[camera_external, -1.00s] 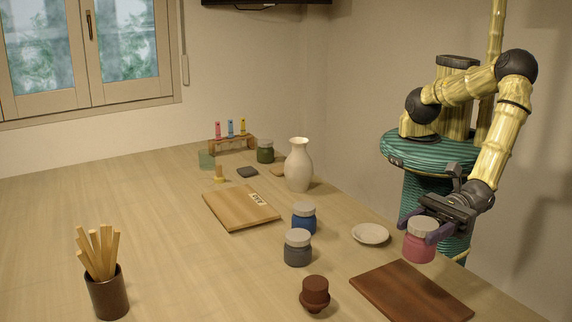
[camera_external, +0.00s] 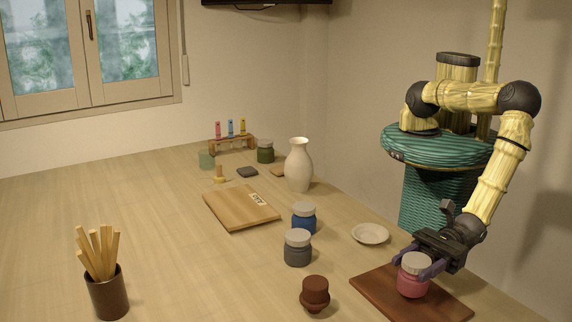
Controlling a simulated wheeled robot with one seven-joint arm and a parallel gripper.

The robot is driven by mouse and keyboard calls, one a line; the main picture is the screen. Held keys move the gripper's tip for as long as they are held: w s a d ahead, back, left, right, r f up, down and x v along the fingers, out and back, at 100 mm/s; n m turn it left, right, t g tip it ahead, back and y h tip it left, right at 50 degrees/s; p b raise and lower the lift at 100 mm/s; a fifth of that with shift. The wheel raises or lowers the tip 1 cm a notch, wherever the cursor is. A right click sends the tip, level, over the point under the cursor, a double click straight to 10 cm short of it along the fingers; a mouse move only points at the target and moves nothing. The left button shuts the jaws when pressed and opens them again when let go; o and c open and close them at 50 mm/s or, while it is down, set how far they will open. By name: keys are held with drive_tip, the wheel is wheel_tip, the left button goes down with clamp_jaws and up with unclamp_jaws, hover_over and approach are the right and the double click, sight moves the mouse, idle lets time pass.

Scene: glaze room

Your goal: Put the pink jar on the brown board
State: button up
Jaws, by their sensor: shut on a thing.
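The pink jar (camera_external: 412,284) has a pale grey lid and stands upright between the fingers of my gripper (camera_external: 418,268). My gripper is shut on it. The brown board (camera_external: 372,291) lies flat near the table's right front edge, directly under the jar. The jar's base appears at the board's surface, over its upper middle part. I cannot tell for certain whether it touches. My gripper's fingers hide part of the jar's sides.
A white saucer (camera_external: 370,234) lies behind the board. A lighter board (camera_external: 241,207) and a white vase (camera_external: 299,166) are farther back. The left table is mostly clear.

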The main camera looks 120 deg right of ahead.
drive_tip(key=shift+f, duration=0.75)
drive_tip(key=shift+f, duration=0.15)
drive_tip(key=o, duration=1.1)
drive_tip(key=shift+r, duration=0.2)
